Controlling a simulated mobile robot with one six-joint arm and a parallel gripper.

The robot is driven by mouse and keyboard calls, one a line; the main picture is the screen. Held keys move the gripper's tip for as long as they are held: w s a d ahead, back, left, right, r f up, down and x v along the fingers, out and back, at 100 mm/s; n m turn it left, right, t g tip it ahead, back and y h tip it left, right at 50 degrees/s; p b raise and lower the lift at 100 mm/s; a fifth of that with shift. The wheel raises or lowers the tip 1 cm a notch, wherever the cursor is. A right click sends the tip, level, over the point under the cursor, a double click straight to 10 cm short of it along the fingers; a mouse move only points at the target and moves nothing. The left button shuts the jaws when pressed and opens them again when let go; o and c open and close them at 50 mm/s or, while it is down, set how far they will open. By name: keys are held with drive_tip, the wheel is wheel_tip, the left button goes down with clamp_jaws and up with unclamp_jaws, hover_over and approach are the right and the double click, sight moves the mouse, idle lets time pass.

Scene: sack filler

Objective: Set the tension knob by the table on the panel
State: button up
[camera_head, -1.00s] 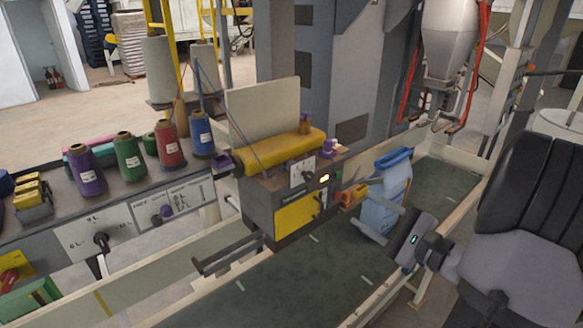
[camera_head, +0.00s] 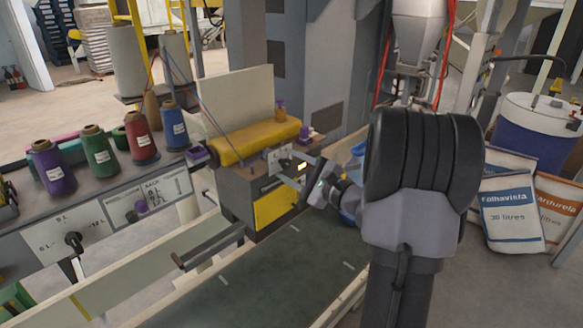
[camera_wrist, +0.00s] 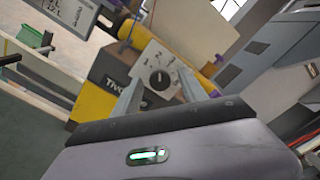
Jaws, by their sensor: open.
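The tension knob (camera_wrist: 160,81) is round and dark, on a white dial plate (camera_wrist: 155,71) with small figures around it. The plate is on the front of the grey and yellow sewing machine (camera_head: 277,206). In the head view the plate (camera_head: 278,157) is small and the knob is hard to make out. My gripper (camera_head: 292,173) is open and points at the plate. In the wrist view its two fingers stand either side of the knob, and I cannot tell whether they touch it. A white panel with printed lines, perhaps the table (camera_head: 158,194), is left of the machine; its small print is unreadable.
Purple (camera_head: 52,170), green (camera_head: 100,153), red and blue thread cones stand on the bench at left. A selector panel (camera_head: 70,235) is below them. The green conveyor belt (camera_head: 270,283) runs in front. White sacks (camera_head: 510,212) stand at right.

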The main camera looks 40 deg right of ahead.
clamp_jaws()
drive_tip(key=m+p, duration=0.3)
drive_tip(key=m, duration=0.1)
drive_tip(key=shift+r+m, duration=0.15)
drive_tip(key=shift+m, duration=0.15)
drive_tip(key=shift+m+p, duration=1.2)
drive_tip(key=shift+m, duration=0.3)
unclamp_jaws()
